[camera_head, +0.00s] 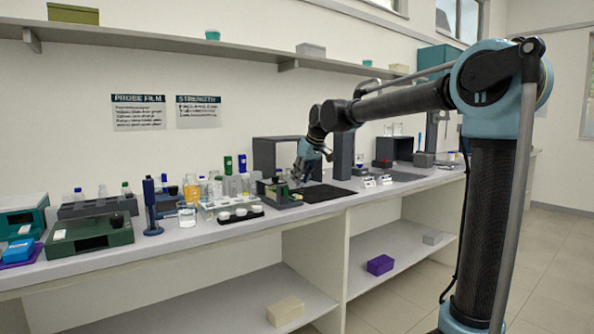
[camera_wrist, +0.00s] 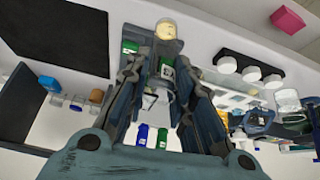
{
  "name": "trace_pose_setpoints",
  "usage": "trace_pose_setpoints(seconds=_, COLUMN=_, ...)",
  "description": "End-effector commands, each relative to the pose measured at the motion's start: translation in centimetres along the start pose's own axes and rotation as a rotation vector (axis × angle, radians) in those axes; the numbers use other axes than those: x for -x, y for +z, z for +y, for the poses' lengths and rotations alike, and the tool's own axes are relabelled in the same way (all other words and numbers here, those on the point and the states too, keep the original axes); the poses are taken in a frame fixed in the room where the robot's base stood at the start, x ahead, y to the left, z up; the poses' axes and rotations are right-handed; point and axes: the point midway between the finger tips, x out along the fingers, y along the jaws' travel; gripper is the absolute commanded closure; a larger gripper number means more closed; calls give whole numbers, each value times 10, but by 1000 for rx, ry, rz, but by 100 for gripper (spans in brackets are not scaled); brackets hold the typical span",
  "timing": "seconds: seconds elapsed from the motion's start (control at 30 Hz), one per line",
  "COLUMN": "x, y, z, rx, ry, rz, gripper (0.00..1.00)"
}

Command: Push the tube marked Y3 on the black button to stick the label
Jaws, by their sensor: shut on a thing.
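My gripper (camera_head: 298,178) reaches down over a small grey-and-green device (camera_head: 276,192) on the bench. In the wrist view my gripper (camera_wrist: 166,72) has its two fingers close on either side of a small tube (camera_wrist: 167,68) with a green part and a white mark. The mark is too small to read as Y3. The tube's end is close to the device (camera_wrist: 150,45), which has a pale yellow round top (camera_wrist: 165,30) and a green part. I cannot tell whether they touch. The black button cannot be made out.
A black mat (camera_head: 322,194) lies right of the device. A dark rack with white-topped jars (camera_head: 240,214) stands at its left. Capped tubes (camera_head: 228,164) stand behind. A grey frame (camera_head: 278,153) stands against the wall. A purple box (camera_head: 380,265) is on the lower shelf.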

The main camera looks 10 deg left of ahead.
Motion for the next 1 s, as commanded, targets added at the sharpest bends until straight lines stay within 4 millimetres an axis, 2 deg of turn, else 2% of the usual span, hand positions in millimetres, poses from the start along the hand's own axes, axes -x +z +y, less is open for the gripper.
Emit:
trace_pose_setpoints(seconds=0.1, x=20, y=-7, z=-18, rx=31, ry=-15, rz=6, gripper=89)
trace_pose_setpoints(seconds=0.3, x=27, y=-11, z=-30, rx=49, ry=-24, rz=9, gripper=89)
trace_pose_setpoints(seconds=0.57, x=15, y=-12, z=-35, rx=54, ry=-27, rz=10, gripper=89)
trace_pose_setpoints(seconds=1.0, x=-18, y=-9, z=-36, rx=55, ry=-28, rz=10, gripper=89)
